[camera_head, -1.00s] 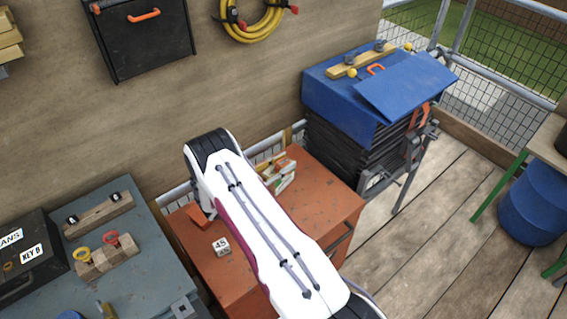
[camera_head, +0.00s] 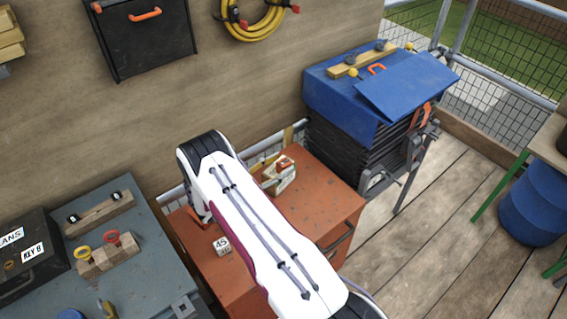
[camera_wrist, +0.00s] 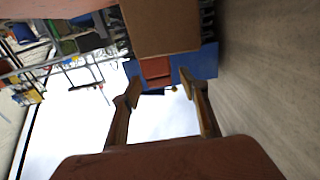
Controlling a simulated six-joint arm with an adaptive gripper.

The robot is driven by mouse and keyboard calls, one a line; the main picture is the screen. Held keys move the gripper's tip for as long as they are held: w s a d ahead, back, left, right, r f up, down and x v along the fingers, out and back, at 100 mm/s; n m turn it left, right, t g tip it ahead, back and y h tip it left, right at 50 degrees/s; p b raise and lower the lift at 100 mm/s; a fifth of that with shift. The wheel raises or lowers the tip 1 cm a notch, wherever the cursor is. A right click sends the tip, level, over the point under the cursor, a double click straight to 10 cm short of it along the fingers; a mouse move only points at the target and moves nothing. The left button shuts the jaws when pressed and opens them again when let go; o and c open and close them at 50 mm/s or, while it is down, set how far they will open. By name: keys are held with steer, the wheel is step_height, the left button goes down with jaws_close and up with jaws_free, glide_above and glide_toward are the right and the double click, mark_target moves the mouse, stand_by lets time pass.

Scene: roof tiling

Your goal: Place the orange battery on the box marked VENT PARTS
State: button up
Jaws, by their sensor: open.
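In the wrist view my gripper (camera_wrist: 160,86) is open, with its two fingers apart and nothing clearly held between them. A reddish-orange block (camera_wrist: 156,68) shows beyond the fingertips; I cannot tell whether it is the battery. A brown box-like shape (camera_wrist: 160,28) lies above it in that view, with no readable marking. In the head view my white arm hides the gripper. A white item with an orange part (camera_head: 284,166) stands on the orange cabinet (camera_head: 318,197), right of my arm. I cannot read VENT PARTS on any box.
A small block marked 45 (camera_head: 222,246) sits on the cabinet left of my arm. A grey-blue bench (camera_head: 145,262) with a dark case (camera_head: 30,248) is at left. A blue-topped stack (camera_head: 345,95) stands behind the cabinet. The cabinet's right side has free room.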

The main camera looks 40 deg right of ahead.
mark_target(279, 165)
steer(key=shift+a, duration=2.65)
steer(key=shift+w, duration=0.1)
